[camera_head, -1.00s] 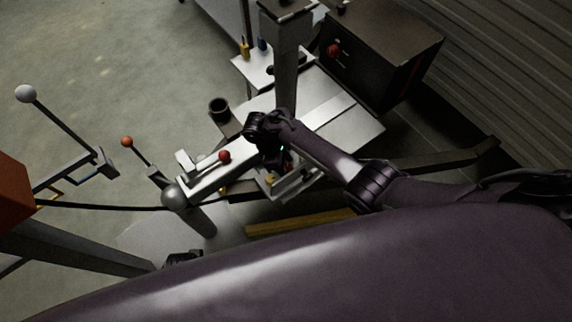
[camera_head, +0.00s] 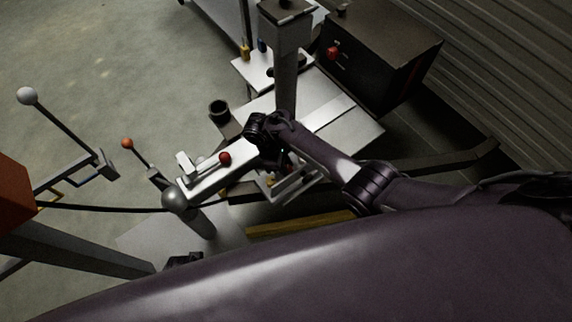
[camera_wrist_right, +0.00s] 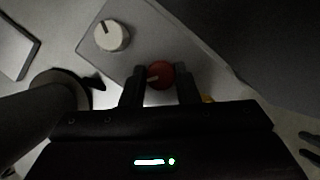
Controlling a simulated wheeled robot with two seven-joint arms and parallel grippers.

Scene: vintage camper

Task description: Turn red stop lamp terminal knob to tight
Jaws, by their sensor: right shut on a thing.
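The red knob (camera_wrist_right: 160,74) shows in the right wrist view on a grey panel (camera_wrist_right: 150,45), with a pale pointer mark toward its left side. My right gripper (camera_wrist_right: 160,86) is shut on it, with one dark finger at each side. In the head view, my right gripper (camera_head: 277,164) reaches down over a small light box behind the coupling. The red knob cannot be made out clearly there. A white knob (camera_wrist_right: 112,36) with a dark mark sits up and left of the red one on the same panel. My left gripper is not seen.
A red ball knob (camera_head: 225,158) sits on the pale coupling arm left of my gripper. A grey post (camera_head: 286,75) stands just behind my wrist. A dark cabinet (camera_head: 385,50) is at the back right.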

